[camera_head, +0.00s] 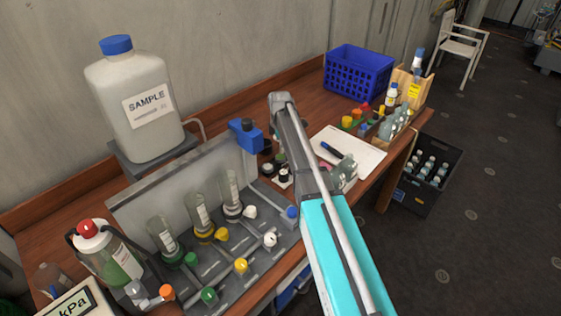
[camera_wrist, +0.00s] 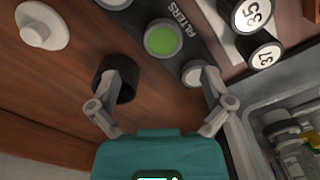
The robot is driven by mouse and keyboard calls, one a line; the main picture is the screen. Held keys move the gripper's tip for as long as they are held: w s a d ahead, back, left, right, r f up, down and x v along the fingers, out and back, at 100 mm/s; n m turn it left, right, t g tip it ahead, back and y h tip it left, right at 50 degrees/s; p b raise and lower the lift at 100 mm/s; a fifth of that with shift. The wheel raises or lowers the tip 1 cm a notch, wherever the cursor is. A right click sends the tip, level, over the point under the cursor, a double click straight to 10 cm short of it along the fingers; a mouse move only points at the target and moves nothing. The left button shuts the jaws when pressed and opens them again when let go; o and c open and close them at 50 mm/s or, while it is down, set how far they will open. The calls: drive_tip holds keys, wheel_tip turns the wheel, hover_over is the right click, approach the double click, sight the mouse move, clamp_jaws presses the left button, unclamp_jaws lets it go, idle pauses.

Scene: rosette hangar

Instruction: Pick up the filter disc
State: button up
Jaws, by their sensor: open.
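In the wrist view a dark holder strip (camera_wrist: 200,42) marked "FILTERS" runs diagonally ahead of my gripper (camera_wrist: 168,72). A green disc (camera_wrist: 161,39) sits in a pale round seat in its middle. A pale round piece (camera_wrist: 193,72) sits at its near end, by my right finger, and another pale round piece (camera_wrist: 114,3) is cut off at the top edge. I cannot tell for certain which is the filter disc. My gripper is open, with nothing seen held between its fingers. In the head view my arm hides the gripper and the holder.
A black cylinder (camera_wrist: 116,82) is beside my left finger. Black-sided pieces with numbered white tops, 35 (camera_wrist: 254,13) and 31 (camera_wrist: 264,55), stand right. A white knobbed disc (camera_wrist: 40,28) lies left. A bottle rack (camera_head: 210,250) and blue crate (camera_head: 358,73) flank my arm.

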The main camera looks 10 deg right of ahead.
sight(281, 156)
drive_tip(key=shift+f, duration=0.1)
idle(0.3)
drive_tip(key=shift+s+f+b, duration=0.15)
drive_tip(key=shift+f+b, duration=2.35)
drive_tip(key=shift+b, duration=0.1)
drive_tip(key=c, duration=1)
drive_tip(key=shift+r, duration=0.1)
